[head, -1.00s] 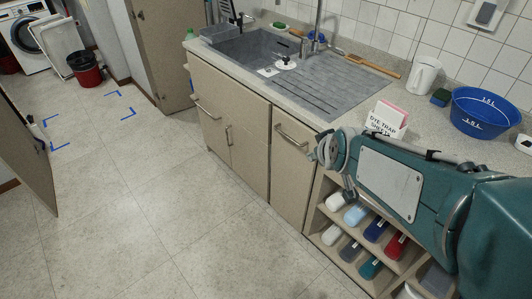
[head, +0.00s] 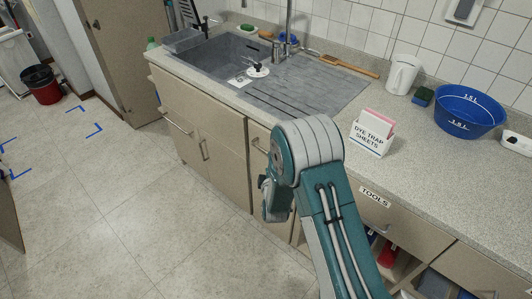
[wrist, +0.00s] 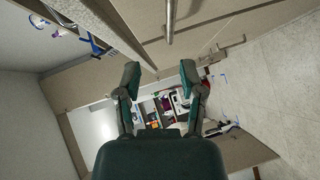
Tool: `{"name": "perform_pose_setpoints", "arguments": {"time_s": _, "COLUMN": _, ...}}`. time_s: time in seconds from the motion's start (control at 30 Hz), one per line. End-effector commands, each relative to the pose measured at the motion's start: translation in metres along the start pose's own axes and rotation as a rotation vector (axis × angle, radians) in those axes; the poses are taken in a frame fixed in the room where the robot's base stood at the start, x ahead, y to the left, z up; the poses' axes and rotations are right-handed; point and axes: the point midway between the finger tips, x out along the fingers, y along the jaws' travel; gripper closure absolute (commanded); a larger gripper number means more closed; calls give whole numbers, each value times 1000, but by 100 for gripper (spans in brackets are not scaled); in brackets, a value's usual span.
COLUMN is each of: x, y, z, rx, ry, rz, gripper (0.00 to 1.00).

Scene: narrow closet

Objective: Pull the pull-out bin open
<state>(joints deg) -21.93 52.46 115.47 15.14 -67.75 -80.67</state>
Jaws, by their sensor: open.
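The pull-out bin's beige front panel (head: 257,160) is under the counter, right of the double-door sink cabinet. It looks closed. My arm covers most of it and of its bar handle in the head view. My gripper (wrist: 160,74) shows in the wrist view with its two fingers apart and nothing between them. A metal bar handle (wrist: 170,22) on a beige front lies beyond the fingertips, at the top of that view, apart from them.
The sink cabinet (head: 208,130) has its own handles to the left. A drawer labelled TOOLS (head: 395,205) is right of my arm. The counter holds a dye trap sheets box (head: 372,135) and a blue basin (head: 468,110). The floor (head: 130,200) in front is clear.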

Motion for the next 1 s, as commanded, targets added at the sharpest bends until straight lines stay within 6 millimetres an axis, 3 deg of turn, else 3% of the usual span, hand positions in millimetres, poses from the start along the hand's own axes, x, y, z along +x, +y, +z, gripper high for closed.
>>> {"name": "perform_pose_setpoints", "arguments": {"time_s": 0.1, "x": -1, "y": -18, "z": 0, "rx": -57, "ry": 6, "rz": 30, "gripper": 49}}
{"name": "perform_pose_setpoints", "arguments": {"time_s": 0.27, "x": 6, "y": -20, "z": 0, "rx": -72, "ry": 7, "rz": 46, "gripper": 49}}
{"name": "perform_pose_setpoints", "arguments": {"time_s": 0.7, "x": 78, "y": -17, "z": -1, "rx": -71, "ry": 7, "rz": 45, "gripper": 49}}
{"name": "perform_pose_setpoints", "arguments": {"time_s": 1.0, "x": 105, "y": -16, "z": -1, "rx": -71, "ry": 6, "rz": 42, "gripper": 49}}
